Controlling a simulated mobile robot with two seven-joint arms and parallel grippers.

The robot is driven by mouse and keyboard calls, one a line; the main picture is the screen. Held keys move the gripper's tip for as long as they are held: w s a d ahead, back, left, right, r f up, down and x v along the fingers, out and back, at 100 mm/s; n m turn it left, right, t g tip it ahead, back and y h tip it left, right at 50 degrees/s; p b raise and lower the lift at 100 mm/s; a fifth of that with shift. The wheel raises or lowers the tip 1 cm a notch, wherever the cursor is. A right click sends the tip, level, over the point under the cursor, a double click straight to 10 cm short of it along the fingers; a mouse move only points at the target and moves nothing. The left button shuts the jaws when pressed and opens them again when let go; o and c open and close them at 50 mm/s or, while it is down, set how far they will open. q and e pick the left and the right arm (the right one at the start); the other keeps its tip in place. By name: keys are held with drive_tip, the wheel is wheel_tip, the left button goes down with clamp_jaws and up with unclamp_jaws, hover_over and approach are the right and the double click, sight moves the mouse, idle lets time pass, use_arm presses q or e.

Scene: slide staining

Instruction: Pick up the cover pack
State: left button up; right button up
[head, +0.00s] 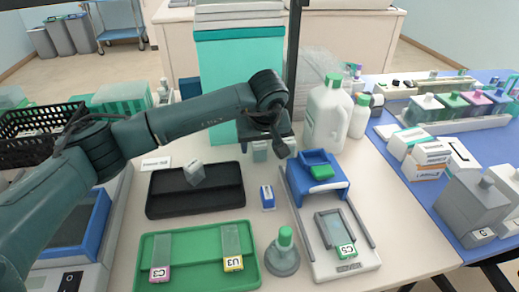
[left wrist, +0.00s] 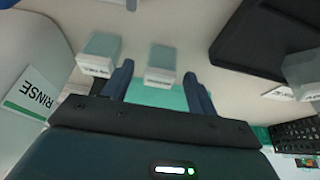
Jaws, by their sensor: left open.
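Two small white boxes with pale grey-green tops stand on the table near the teal bin. The left one (head: 259,150) and the right one (head: 290,147) show in the head view beside my left gripper (head: 275,148). A similar box (head: 195,173) sits tilted in the black tray. No readable label tells which is the cover pack. In the left wrist view my left gripper (left wrist: 158,78) is open and empty. One box (left wrist: 160,57) shows between its fingertips, apparently beyond them; the other (left wrist: 99,54) is outside the left finger. My right gripper is out of view.
The black tray (head: 165,208) lies left of the boxes. A white jug (head: 326,115) stands close on the right, and the teal bin (head: 225,80) behind. A blue-and-white box (head: 267,197) and a slide stand (head: 362,262) are in front. A green tray (head: 195,278) lies nearer.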

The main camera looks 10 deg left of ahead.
use_arm(q)
drive_tip(key=shift+x, duration=1.2)
drive_tip(key=c, duration=1.1)
